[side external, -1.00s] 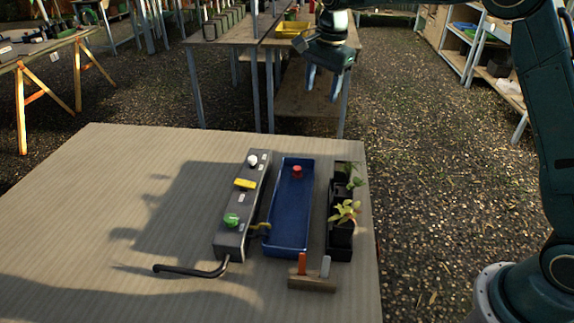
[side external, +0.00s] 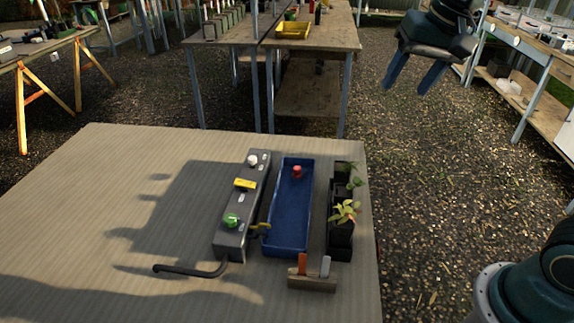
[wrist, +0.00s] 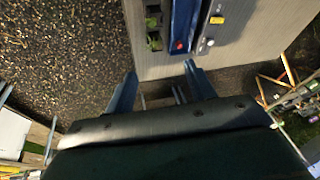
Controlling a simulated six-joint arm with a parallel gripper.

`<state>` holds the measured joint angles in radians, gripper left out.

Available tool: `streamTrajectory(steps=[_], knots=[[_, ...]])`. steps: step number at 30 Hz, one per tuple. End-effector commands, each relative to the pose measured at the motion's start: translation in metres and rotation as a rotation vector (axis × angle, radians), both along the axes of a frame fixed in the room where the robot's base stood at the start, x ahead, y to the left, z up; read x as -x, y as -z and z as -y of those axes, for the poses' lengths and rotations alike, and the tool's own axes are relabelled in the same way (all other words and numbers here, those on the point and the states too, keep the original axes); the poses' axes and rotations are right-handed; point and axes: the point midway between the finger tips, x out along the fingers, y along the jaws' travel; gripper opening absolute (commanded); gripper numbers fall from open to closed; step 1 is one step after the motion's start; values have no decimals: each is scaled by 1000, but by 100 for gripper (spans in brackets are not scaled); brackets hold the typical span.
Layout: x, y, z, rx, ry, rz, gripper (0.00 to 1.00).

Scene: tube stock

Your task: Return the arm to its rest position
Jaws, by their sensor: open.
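My gripper (side external: 417,72) hangs in the air at the upper right in the side view, beyond and to the right of the table. Its two blue fingers are apart with nothing between them. In the wrist view my gripper (wrist: 160,85) shows both fingers spread and empty, with the table's edge beyond them. The base of my arm (side external: 530,285) stands at the lower right.
The table (side external: 110,200) carries a grey box with coloured caps (side external: 238,212), a blue tray (side external: 289,215) holding a red-capped item (side external: 297,171), a black planter (side external: 340,240), a wooden block (side external: 311,284) and a bent black rod (side external: 190,271). Benches and shelves stand behind.

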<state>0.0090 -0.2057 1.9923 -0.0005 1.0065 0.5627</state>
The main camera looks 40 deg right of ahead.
Motion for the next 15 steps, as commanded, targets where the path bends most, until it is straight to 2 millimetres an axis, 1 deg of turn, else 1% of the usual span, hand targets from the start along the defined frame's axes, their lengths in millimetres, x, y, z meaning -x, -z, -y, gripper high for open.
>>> streamTrajectory(steps=[1,3,8,15], knots=[[13,0,0,12,-34,13,55],[30,2,-1,32,-86,25,55],[66,9,-2,80,-204,59,55],[117,29,-2,158,-376,104,55]])
